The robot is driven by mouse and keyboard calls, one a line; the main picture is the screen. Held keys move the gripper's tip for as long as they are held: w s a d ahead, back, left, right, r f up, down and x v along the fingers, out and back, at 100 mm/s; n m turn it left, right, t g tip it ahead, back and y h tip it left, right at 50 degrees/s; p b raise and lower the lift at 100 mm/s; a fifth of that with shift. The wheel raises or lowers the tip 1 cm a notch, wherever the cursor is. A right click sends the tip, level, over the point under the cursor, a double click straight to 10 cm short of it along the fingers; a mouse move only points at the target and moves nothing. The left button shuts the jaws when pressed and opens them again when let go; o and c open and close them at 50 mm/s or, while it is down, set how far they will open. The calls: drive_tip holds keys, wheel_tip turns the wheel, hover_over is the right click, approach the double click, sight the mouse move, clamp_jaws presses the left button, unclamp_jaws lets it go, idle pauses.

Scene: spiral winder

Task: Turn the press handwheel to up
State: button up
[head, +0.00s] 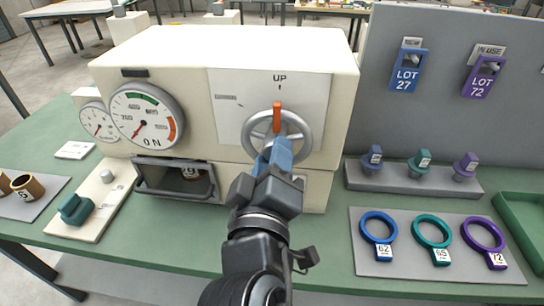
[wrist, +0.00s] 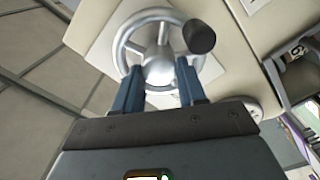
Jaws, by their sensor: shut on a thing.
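The press handwheel (head: 304,122) is a silver spoked wheel on the front of the cream press. An orange-red mark stands at its top, just under the UP label (head: 279,78) and its tick. My gripper (head: 273,148) reaches the lower middle of the wheel and hides part of it. In the wrist view the two blue fingers (wrist: 158,82) are on the handwheel (wrist: 123,44), with part of the wheel between them. A dark round knob (wrist: 199,36) shows on the wheel's upper right. Exactly which part is gripped is hard to tell.
The press (head: 190,52) has a gauge (head: 144,117) with a green and red band, and an open slot (head: 178,178) below it. A grey board of coloured rings (head: 380,227) lies on the green table at right. Pegs stand on a grey block (head: 410,180) behind it.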

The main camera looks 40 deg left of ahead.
drive_tip(key=o, duration=1.1)
drive_tip(key=shift+c, duration=0.2)
drive_tip(key=b+v, duration=0.1)
drive_tip(key=v, duration=0.6)
drive_tip(key=shift+s+b, duration=0.4)
drive_tip(key=shift+d, duration=0.2)
